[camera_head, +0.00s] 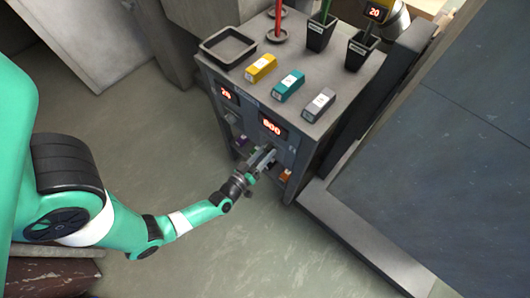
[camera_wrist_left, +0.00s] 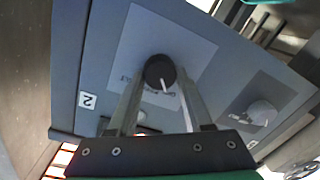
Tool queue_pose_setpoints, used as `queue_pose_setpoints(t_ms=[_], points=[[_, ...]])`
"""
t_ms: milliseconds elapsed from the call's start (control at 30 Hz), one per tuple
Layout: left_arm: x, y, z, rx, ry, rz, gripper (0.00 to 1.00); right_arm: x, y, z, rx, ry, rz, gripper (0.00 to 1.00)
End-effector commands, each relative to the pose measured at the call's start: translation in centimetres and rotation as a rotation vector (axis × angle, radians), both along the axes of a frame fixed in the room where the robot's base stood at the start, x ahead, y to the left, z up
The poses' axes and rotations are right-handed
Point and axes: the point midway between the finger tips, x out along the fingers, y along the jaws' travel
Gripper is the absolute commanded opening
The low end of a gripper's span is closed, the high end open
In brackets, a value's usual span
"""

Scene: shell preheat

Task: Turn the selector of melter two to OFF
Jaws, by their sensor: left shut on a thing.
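In the left wrist view, a black round selector knob (camera_wrist_left: 159,71) with a white pointer mark sits on a pale plate on the grey panel, near a label reading 2 (camera_wrist_left: 87,100). The pointer mark aims toward the bottom of the picture. Lettering below the knob is upside down and partly hidden, too small to read surely. My left gripper (camera_wrist_left: 161,82) is shut on the knob, one finger on each side. In the head view my left gripper (camera_head: 265,158) is at the cabinet's front, below the red 600 display (camera_head: 272,127); the knob is hidden there. My right gripper is not in view.
A second knob (camera_wrist_left: 262,112) is on the panel to the right. The cabinet top (camera_head: 292,112) holds yellow (camera_head: 261,67), teal (camera_head: 288,85) and grey (camera_head: 318,104) blocks, a dark tray (camera_head: 228,47) and black cups. A dark bench (camera_head: 440,150) stands at the right; the floor in front is clear.

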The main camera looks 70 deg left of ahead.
Motion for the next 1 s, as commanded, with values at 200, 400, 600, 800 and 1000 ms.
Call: queue_pose_setpoints(t_ms=[200, 400, 600, 800, 1000], points=[[-0.08, 0.02, -0.13, -0.063, -0.033, 0.001, 0.00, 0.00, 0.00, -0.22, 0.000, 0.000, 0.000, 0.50], [-0.09, 0.02, -0.12, -0.081, -0.044, 0.001, 0.00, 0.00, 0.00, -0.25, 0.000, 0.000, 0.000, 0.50], [-0.08, 0.02, -0.11, -0.082, -0.044, 0.001, 0.00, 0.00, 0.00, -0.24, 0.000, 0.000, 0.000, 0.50], [-0.08, 0.02, -0.10, -0.082, -0.045, 0.000, 0.66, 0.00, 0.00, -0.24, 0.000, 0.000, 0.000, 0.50], [-0.05, 0.02, -0.06, -0.080, -0.045, 0.001, 0.80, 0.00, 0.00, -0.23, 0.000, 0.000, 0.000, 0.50]])
